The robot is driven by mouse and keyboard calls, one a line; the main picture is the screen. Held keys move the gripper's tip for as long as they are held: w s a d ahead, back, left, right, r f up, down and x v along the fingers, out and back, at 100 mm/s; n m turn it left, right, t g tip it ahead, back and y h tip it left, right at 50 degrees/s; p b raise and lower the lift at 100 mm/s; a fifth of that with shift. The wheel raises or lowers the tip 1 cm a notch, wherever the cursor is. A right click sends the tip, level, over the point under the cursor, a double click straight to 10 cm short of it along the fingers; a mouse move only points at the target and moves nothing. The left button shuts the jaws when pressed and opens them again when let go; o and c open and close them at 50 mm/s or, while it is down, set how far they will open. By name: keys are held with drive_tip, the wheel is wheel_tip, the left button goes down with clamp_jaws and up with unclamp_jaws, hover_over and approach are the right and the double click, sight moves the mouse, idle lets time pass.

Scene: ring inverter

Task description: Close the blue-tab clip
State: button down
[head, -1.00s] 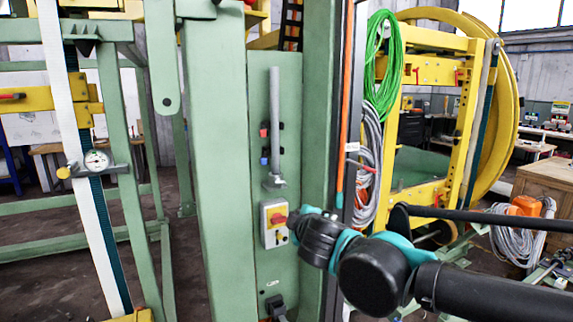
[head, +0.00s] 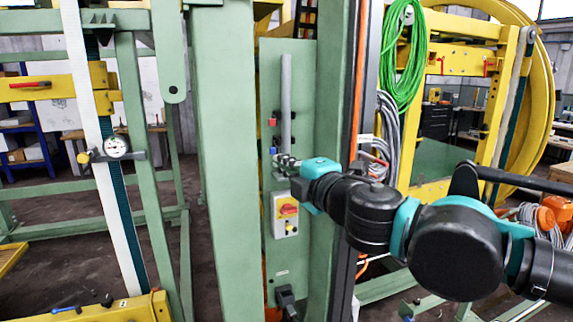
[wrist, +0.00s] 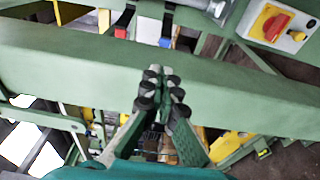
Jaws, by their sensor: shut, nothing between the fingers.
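The blue-tab clip (head: 273,151) is on the green panel (head: 270,75), beside the lower part of a grey upright rod (head: 286,95). A similar red-tab clip (head: 272,121) sits above it. In the wrist view the blue tab (wrist: 165,42) and red tab (wrist: 120,33) show near the top. I cannot tell whether the blue-tab clip is open. My gripper (head: 284,163) is shut and empty, just below and right of the blue tab in the head view. In the wrist view my gripper (wrist: 162,88) has its fingertips together, apart from the blue tab.
A wide green post (head: 228,150) stands left of the panel. Green and grey cables (head: 404,55) hang at the right, near my arm.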

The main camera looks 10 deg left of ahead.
drive_tip(key=x, duration=0.7)
drive_tip(key=shift+w+a, duration=0.2)
drive_tip(key=shift+w, duration=0.05)
